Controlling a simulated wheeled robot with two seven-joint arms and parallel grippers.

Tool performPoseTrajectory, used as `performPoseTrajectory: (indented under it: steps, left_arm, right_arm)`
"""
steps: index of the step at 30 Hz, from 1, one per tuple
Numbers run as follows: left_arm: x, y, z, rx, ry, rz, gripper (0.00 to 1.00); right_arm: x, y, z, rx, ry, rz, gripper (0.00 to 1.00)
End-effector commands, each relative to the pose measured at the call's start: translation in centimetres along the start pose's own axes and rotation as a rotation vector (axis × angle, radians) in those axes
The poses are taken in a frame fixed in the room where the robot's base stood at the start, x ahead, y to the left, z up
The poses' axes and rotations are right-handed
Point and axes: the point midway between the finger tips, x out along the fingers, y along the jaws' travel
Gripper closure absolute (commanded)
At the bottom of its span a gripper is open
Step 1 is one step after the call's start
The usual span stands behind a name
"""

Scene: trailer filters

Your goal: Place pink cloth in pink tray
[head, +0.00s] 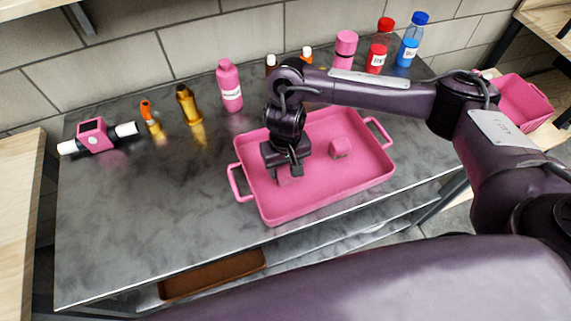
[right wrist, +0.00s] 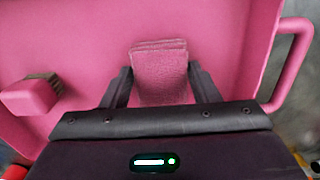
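The pink tray (head: 330,192) with two loop handles lies on the grey metal table; its floor and one handle also fill much of the right wrist view (right wrist: 85,35). My right gripper (head: 287,172) points down inside the tray's left half. In the right wrist view, the folded pink cloth (right wrist: 160,75) sits between the two fingers, which touch its sides, so the gripper looks shut on it. In the head view the cloth (head: 291,173) shows only as a small pink patch under the fingers. Whether it touches the tray floor is unclear. My left gripper is out of view.
A small pink block with a greyish side (head: 340,148) lies in the tray, right of my gripper. Bottles, including a pink bottle (head: 230,86), stand along the table's back. A pink device with white ends (head: 95,134) lies at the left. The table's front left is clear.

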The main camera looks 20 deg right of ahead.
Motion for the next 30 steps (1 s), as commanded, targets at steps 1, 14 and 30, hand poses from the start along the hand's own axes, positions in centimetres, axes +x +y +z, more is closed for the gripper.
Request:
performPoseTrajectory:
  steps: [1,14,30]
  left_arm:
    - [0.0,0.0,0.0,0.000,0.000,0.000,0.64]
    - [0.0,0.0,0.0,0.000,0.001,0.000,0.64]
    - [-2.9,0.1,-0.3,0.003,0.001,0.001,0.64]
  right_arm:
    - [0.0,0.0,0.0,0.000,0.000,0.000,0.39]
    - [-0.3,0.0,-0.1,0.000,0.002,0.000,0.25]
    - [-10.3,0.1,-0.1,-0.001,0.005,0.002,0.25]
